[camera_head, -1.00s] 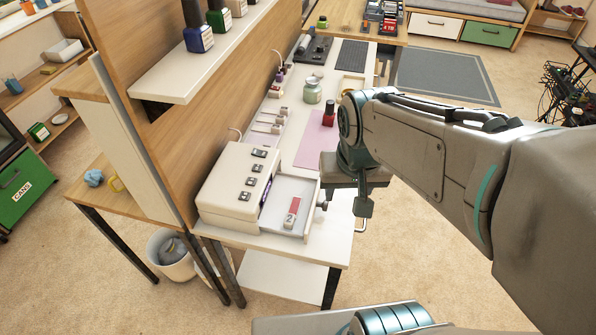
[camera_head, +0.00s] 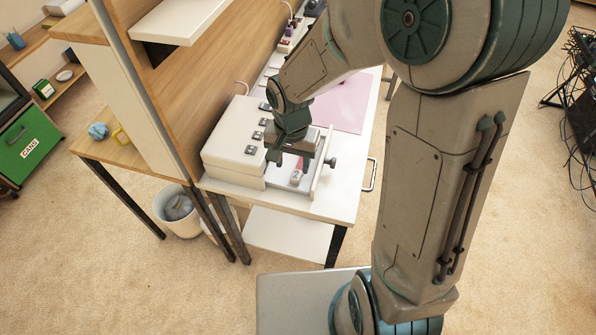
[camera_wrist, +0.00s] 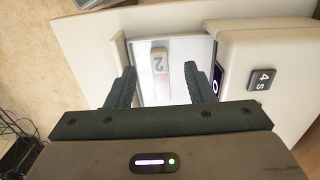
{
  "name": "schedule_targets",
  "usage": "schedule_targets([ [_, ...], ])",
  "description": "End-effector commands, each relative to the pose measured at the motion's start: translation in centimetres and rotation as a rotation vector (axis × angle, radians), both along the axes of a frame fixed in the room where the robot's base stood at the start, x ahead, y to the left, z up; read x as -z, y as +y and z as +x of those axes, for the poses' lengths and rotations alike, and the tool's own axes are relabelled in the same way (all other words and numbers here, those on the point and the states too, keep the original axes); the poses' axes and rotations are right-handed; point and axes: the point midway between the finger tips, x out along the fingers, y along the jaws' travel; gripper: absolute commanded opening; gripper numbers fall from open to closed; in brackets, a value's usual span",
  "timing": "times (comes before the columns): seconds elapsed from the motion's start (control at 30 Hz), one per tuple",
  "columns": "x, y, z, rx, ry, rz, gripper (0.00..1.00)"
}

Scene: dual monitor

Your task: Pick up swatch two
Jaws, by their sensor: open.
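Swatch two (camera_wrist: 159,68), a narrow piece with a light end marked 2, lies in the open drawer (camera_wrist: 203,47) of the white drawer box. In the head view the swatch (camera_head: 296,177) shows its light numbered end and a bit of red, partly hidden by my gripper. My gripper (camera_head: 288,160) is over the drawer. In the wrist view my gripper (camera_wrist: 154,76) is open, with one finger on each side of the swatch's line. I cannot tell the exact height of the fingertips above the swatch.
The white drawer box (camera_head: 232,139) with labelled buttons stands left of the drawer. The drawer front with its dark knob (camera_head: 330,162) is to the right. A pink mat (camera_head: 345,105) lies behind on the white desk. A wooden panel rises at the left.

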Motion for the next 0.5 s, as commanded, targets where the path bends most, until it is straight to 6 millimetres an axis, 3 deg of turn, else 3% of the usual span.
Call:
schedule_targets([
  [0.1,1.7,0.0,0.0,-0.002,0.003,-0.001,0.48],
  [0.33,3.2,-0.1,0.0,-0.002,0.001,-0.001,0.48],
  [0.5,5.5,-0.4,0.2,-0.001,0.003,0.0,0.48],
])
